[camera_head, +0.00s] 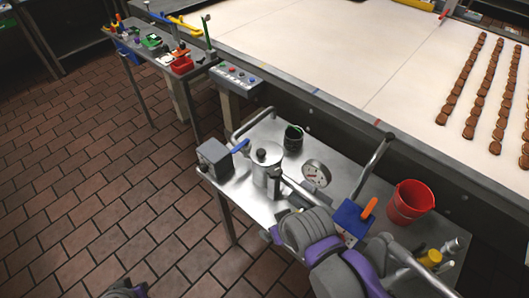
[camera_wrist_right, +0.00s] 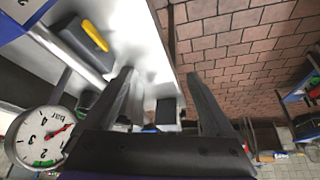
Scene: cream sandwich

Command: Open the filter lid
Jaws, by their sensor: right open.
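The filter appears to be the silvery metal pot (camera_head: 267,178) on the steel table, beside the pressure gauge in the head view. Its round lid (camera_head: 267,153) with a black knob sits on top and looks closed. A blue handle (camera_head: 240,146) is at its left. My right arm reaches in from the bottom right, close to the pot, and its fingers are not clear there. In the right wrist view my right gripper (camera_wrist_right: 163,88) is open and empty, pointing over the table. The pot cannot be made out there. Only a scrap of my left arm shows at the bottom left.
A white gauge (camera_head: 315,174) stands right of the pot; it also shows in the wrist view (camera_wrist_right: 40,136). A grey box (camera_head: 214,158), a blue box (camera_head: 350,219) with an orange lever and a red bucket (camera_head: 408,203) share the table. A conveyor carries brown biscuits (camera_head: 484,95). Tiled floor at left is clear.

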